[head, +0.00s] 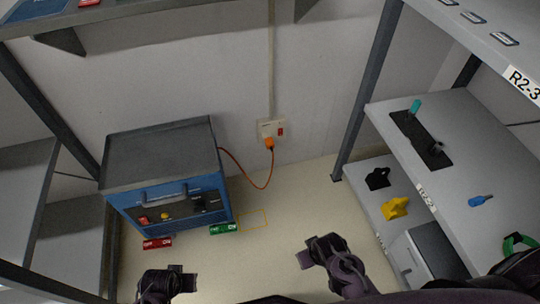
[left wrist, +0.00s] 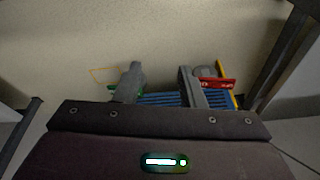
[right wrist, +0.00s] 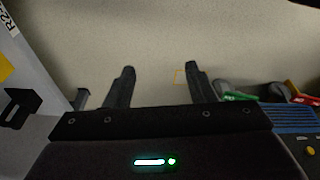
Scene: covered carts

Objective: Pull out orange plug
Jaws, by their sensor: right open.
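My left gripper (head: 168,273) is in front of the blue machine. Its fingers (left wrist: 158,75) are spread with nothing between them in the left wrist view. Neither wrist view shows the plug.
Red (head: 157,243) and green (head: 223,229) tags lie at the machine's base. A yellow outline (head: 254,219) marks the floor. Shelves with tools (head: 480,200) stand at right, and a dark rack post (head: 366,90) rises right of the socket. Floor below the socket is clear.

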